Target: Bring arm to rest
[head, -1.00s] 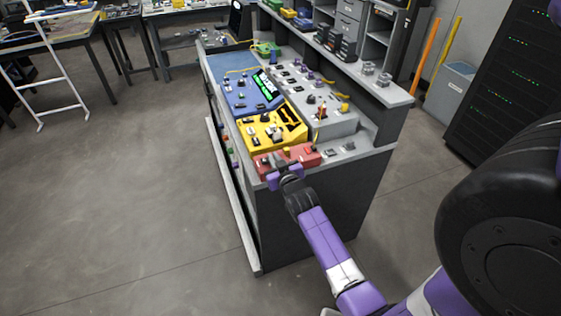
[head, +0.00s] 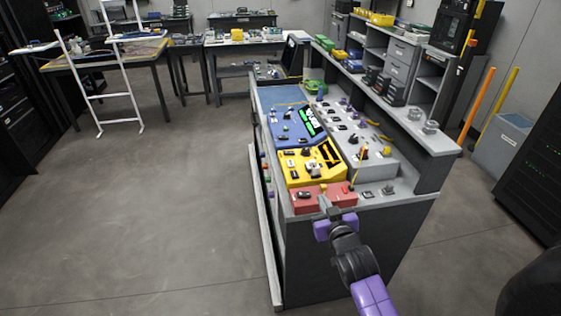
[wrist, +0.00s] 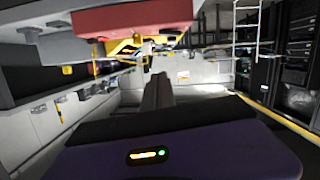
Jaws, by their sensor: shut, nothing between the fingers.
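My purple and dark grey arm reaches in from the lower right in the head view. My gripper (head: 326,206) is at the near end of the workbench, by the red block (head: 318,197). The gripper is shut and holds nothing. In the wrist view its dark fingers (wrist: 158,92) are together, ahead of the purple housing, with the red block (wrist: 130,17) above them in the picture. I cannot tell whether the fingers touch the block.
The workbench (head: 350,245) carries a yellow unit (head: 300,181), a blue unit with a lit screen (head: 290,128) and a grey panel of small parts. A white ladder-like frame (head: 98,95) stands at the back left. A black rack (head: 530,165) is at right. The floor at left is clear.

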